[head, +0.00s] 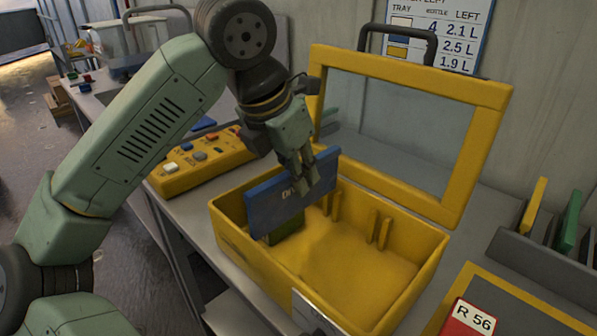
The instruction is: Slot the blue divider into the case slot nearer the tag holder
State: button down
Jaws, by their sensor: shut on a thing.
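My gripper (304,184) is shut on the blue divider (275,204), holding it by its upper edge on the right. The divider is a flat panel with partly hidden lettering, tilted up to the right. It is over the left part of the open yellow case (243,252); I cannot tell if its lower edge touches anything. Two pairs of upright yellow ribs, forming slots, show on the back wall, one pair (331,206) near the divider, the other (379,230) further right. A pale plate (316,314) on the case's front may be the tag holder.
A dark green block (286,229) sits in the case below the divider. The lid (412,72) stands open behind. A yellow button box (203,160) is left.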

aim_at(299, 211)
jog(key=shift+f+b, duration=3.45)
jog(key=shift+f, duration=0.35)
dwell(0.5)
dwell(0.5)
jog(key=c, duration=1.6)
grip_release()
jog(key=shift+o, duration=0.3)
jog(key=o, duration=0.4)
jog(key=shift+r+p, duration=5.7)
jog(key=shift+r, duration=2.3)
